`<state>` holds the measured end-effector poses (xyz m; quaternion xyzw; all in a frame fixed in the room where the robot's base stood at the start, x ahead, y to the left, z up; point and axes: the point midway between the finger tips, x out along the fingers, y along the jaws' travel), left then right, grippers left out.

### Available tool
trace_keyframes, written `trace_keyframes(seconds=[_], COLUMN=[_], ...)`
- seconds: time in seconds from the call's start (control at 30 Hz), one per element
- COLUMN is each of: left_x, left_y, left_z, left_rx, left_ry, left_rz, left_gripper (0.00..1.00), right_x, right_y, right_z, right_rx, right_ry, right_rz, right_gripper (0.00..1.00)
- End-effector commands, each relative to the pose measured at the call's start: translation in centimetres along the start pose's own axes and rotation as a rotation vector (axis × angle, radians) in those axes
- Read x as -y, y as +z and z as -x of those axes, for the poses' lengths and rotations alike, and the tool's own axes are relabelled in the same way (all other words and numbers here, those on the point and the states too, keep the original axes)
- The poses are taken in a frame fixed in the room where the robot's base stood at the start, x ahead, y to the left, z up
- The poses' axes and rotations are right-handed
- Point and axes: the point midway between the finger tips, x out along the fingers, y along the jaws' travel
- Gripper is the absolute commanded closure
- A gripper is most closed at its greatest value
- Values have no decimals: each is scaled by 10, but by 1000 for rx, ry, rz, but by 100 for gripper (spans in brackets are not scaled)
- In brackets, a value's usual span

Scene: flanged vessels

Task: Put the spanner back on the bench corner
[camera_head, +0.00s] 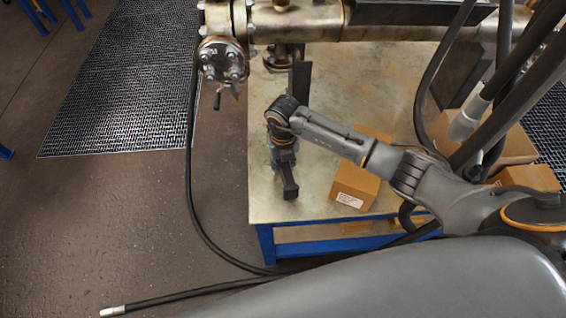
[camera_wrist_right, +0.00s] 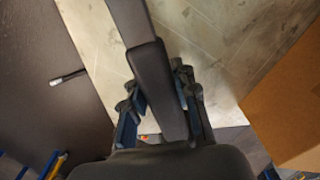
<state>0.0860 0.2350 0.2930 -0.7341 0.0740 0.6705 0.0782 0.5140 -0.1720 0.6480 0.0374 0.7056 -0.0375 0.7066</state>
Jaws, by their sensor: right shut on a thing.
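The spanner (camera_head: 290,183) is a long dark bar. My right gripper (camera_head: 284,155) is shut on it over the left part of the metal-topped bench (camera_head: 268,205), near the front-left corner. One end sticks out toward the bench's front edge; a dark upright length shows behind the gripper. In the right wrist view the spanner (camera_wrist_right: 150,62) runs between the fingers of the gripper (camera_wrist_right: 158,92), with the pale bench top beneath. I cannot tell whether the spanner touches the bench. My left gripper is not in view.
A cardboard box (camera_head: 355,187) stands right of the gripper, under my right forearm; a larger box (camera_head: 500,146) is further right. A flanged vessel (camera_head: 300,22) crosses the back. A black hose (camera_head: 190,170) hangs past the bench's left edge. The front-left bench top is clear.

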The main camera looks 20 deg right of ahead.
Motion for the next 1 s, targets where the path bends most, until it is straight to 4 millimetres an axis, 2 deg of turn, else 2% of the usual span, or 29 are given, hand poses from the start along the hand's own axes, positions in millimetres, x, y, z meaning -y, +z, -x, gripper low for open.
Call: trace_keyframes(seconds=[0.37, 0.87, 0.9, 1.0], left_x=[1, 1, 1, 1], left_y=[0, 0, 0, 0], left_z=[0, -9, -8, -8], left_rx=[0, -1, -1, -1], left_ry=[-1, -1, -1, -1], left_rz=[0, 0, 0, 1], left_gripper=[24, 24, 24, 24], right_x=[0, 0, 0, 0], right_y=[1, 1, 1, 1], right_z=[0, -11, -10, -10], right_rx=[3, 3, 3, 3], right_ry=[1, 2, 2, 1], right_rz=[0, 0, 0, 0], right_gripper=[100, 100, 65, 45])
